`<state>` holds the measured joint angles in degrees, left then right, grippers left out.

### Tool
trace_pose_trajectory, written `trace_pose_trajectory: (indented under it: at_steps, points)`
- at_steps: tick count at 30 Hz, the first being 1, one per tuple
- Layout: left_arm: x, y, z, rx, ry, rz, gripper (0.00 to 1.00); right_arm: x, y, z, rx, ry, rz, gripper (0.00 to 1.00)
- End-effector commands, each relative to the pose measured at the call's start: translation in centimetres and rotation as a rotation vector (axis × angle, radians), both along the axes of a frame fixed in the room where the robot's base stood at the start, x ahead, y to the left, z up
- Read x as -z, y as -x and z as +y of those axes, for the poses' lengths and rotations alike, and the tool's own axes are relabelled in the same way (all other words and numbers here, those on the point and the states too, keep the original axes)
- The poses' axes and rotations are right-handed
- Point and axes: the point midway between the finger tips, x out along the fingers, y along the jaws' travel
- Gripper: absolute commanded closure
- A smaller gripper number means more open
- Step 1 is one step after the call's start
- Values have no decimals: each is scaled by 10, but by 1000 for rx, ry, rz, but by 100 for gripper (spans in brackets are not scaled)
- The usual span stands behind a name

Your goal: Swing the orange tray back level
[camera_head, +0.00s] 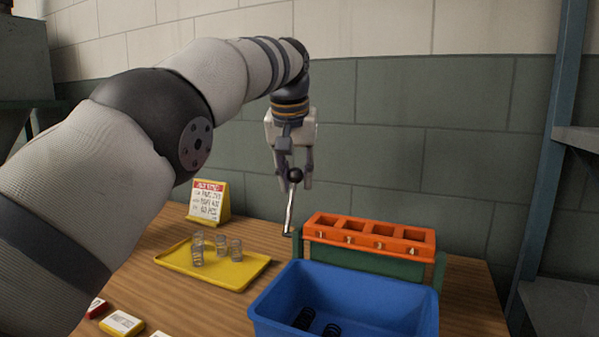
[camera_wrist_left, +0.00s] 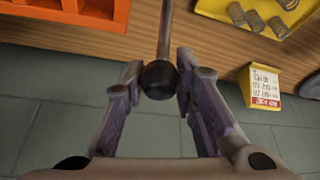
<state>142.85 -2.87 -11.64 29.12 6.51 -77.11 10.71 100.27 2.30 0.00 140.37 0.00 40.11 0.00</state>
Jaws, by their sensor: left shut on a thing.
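The orange tray (camera_head: 369,246) has a row of several numbered square pockets and sits on a green stand (camera_head: 365,262) at the back of the table. I cannot tell whether it is fully level. Its corner shows in the wrist view (camera_wrist_left: 65,14). A metal lever (camera_head: 290,212) with a black ball knob (camera_head: 295,175) rises at the tray's left end. My left gripper (camera_head: 294,183) points down and is shut on the knob, which shows between its fingers in the wrist view (camera_wrist_left: 160,80). The pockets I can see look empty. My right gripper is not in view.
A blue bin (camera_head: 345,292) holding dark springs stands in front of the stand. A yellow tray (camera_head: 235,278) with several springs lies left, with a yellow-framed sign (camera_head: 208,201) behind it. Small boxes (camera_head: 121,323) lie at front left. A wall stands close behind the table.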

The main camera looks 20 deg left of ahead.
Motion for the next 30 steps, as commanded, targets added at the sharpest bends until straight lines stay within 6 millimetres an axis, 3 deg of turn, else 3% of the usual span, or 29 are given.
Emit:
trace_pose_trajectory:
  at_steps: [1, 14, 15, 18, 30]
  points:
    - [7, 2, -2, 3, 5, 22, 100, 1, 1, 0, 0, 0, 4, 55]
    - [11, 4, -3, 3, 6, 40, 100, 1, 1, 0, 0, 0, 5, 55]
    - [12, 4, -3, 3, 6, 40, 72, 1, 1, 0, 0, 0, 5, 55]
    - [11, 4, -2, 3, 5, 37, 54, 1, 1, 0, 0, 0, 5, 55]
    - [5, 3, -1, 1, 2, 24, 54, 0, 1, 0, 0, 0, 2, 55]
